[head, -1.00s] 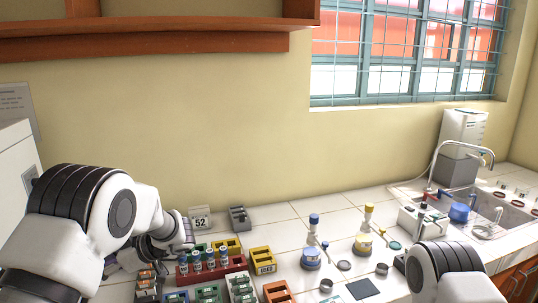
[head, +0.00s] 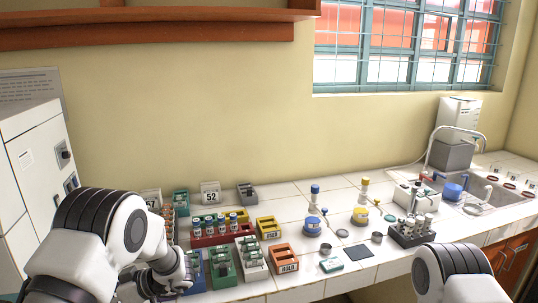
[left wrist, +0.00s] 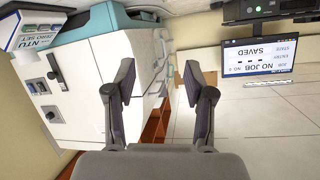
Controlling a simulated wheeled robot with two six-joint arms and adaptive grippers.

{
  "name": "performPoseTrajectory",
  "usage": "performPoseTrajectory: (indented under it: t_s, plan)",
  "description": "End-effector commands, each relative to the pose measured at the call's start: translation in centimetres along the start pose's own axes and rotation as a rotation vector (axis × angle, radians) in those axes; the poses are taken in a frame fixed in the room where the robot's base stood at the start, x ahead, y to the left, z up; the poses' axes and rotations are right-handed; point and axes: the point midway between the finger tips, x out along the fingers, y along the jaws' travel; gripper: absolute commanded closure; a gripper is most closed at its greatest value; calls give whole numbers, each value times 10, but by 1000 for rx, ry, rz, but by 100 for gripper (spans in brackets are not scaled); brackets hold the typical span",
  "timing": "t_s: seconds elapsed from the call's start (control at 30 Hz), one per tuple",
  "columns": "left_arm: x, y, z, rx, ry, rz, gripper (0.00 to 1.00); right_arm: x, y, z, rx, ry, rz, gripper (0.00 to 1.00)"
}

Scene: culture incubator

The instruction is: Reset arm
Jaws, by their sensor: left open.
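My left gripper (left wrist: 159,90) is open in the left wrist view, with its two dark fingers spread apart and nothing between them. In the head view my left arm comes in at the lower left, in front of the racks; its fingers cannot be made out there. Only a white link of my right arm shows at the lower right of the head view, and its gripper is not in view.
A white cabinet-like machine (head: 28,160) stands at the left. Racks, including a red tube rack (head: 222,238), bottles (head: 312,226) and a dark tube rack (head: 411,238) stand on the tiled counter. A sink (head: 480,192) is at right. A screen (left wrist: 258,57) reads "NO JOB".

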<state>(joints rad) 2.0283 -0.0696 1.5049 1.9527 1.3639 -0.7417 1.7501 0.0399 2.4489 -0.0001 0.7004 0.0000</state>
Motion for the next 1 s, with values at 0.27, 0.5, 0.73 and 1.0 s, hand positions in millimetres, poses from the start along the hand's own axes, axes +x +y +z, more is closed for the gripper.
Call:
performPoseTrajectory:
  t_s: [0.27,0.5,0.73,1.0]
  plan:
    - [75,-16,119,420,135,224,46,40,0,1,0,-2,0,100]
    - [89,-85,297,949,-92,744,46,68,0,1,0,-2,0,100]
    - [19,-224,381,1286,-621,1098,46,68,0,1,0,-2,0,100]
    - [3,-249,391,1285,-784,1100,46,68,0,1,0,-1,0,100]
